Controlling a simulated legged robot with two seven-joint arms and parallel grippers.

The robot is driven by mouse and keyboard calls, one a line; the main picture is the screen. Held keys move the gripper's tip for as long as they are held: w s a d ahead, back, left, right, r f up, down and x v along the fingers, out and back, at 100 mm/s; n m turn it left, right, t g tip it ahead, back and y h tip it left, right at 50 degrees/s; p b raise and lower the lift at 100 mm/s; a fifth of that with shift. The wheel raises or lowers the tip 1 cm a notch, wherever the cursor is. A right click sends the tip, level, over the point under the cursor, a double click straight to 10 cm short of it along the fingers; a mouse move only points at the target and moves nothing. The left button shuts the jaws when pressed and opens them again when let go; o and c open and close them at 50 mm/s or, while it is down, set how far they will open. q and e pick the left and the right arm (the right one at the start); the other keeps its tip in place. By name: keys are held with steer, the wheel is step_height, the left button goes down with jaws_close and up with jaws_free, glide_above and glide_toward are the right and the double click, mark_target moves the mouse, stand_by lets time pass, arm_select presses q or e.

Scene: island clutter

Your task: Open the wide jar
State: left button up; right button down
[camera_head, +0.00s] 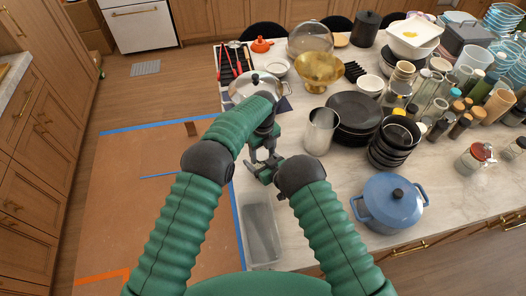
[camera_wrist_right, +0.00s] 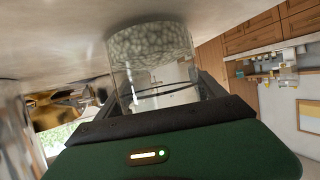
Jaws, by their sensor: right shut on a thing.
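My left gripper (camera_head: 264,164) points down near the middle of the counter, its fingers apart with no object seen between them. In the right wrist view my right gripper (camera_wrist_right: 160,98) is shut on a clear glass jar (camera_wrist_right: 124,80) with pale green, pebble-like contents; the view is tilted, with the counter at the top. The jar's lid end is hidden behind the gripper body. In the head view my right arm hides this jar, and the right gripper is mostly hidden close to the left one.
A grey canister (camera_head: 321,132), black plates (camera_head: 354,112) and black bowls (camera_head: 396,135) stand right of the grippers. A blue pot (camera_head: 390,203) is at the front. A clear bin (camera_head: 262,230) lies at the near left edge. Several jars crowd the right side, including a red-lidded one (camera_head: 475,157).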

arm_select(q)
steer(key=c, duration=0.9)
steer(key=shift+o, duration=0.2)
steer(key=n, duration=0.6)
steer(key=shift+d+n, duration=0.1)
steer(key=shift+n, duration=0.3)
arm_select(e)
steer(key=shift+a, duration=0.1)
arm_select(q)
steer(key=shift+r, duration=0.1)
steer(key=o, duration=1.5)
steer(key=shift+o, duration=0.2)
steer(key=shift+s, duration=0.1)
